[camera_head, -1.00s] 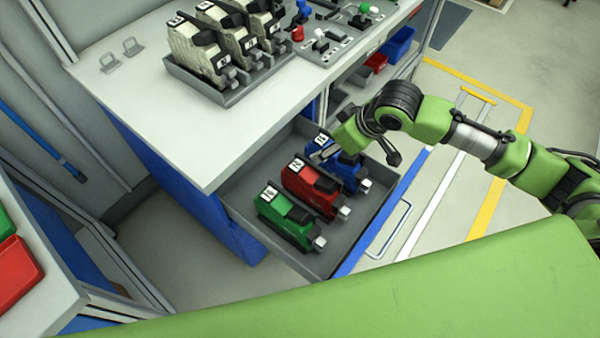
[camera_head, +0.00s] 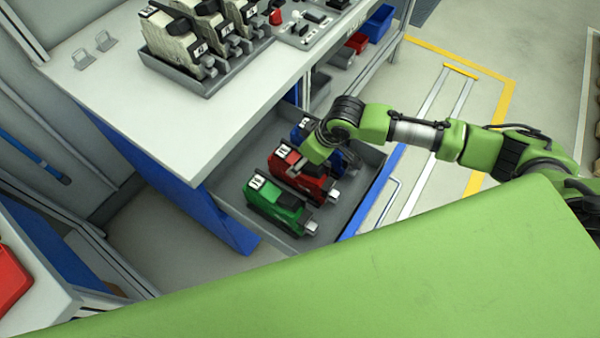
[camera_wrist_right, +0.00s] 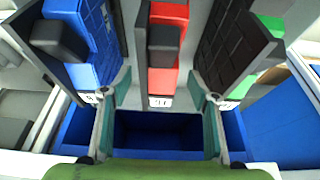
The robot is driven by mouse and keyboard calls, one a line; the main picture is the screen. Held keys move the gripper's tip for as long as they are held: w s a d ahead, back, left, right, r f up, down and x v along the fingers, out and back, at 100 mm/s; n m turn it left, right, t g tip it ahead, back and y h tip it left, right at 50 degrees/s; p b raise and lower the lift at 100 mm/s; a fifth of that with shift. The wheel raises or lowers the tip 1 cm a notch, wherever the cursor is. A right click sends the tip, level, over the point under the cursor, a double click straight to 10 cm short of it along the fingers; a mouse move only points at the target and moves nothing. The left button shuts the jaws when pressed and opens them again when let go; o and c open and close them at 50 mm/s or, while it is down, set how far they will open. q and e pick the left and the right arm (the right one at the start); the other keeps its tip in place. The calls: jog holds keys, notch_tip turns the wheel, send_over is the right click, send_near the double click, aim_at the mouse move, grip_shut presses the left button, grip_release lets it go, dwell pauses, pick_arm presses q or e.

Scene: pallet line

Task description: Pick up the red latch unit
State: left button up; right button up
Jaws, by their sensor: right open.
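The red latch unit (camera_head: 318,184) lies in the open grey drawer, between a green unit (camera_head: 275,204) and a blue unit (camera_head: 303,130). My right gripper (camera_head: 296,167) is over the red unit, and my wrist partly covers the red and blue units. In the right wrist view the red unit (camera_wrist_right: 163,82) is in the middle, beyond and between the spread fingers of the open gripper (camera_wrist_right: 158,108). The blue unit (camera_wrist_right: 88,30) is on the left there, and part of the green one (camera_wrist_right: 272,24) on the right. My left gripper is out of view.
The drawer (camera_head: 372,160) stands out from under a white worktop (camera_head: 140,110). A grey tray (camera_head: 207,84) with several beige units sits on the worktop. A red bin (camera_head: 10,278) is at the left edge. Open floor lies right of the drawer.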

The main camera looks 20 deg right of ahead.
jog(key=shift+x, duration=1.1)
jog(key=shift+w+f, duration=0.1)
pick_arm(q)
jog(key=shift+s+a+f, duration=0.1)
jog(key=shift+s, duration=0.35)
pick_arm(e)
grip_shut()
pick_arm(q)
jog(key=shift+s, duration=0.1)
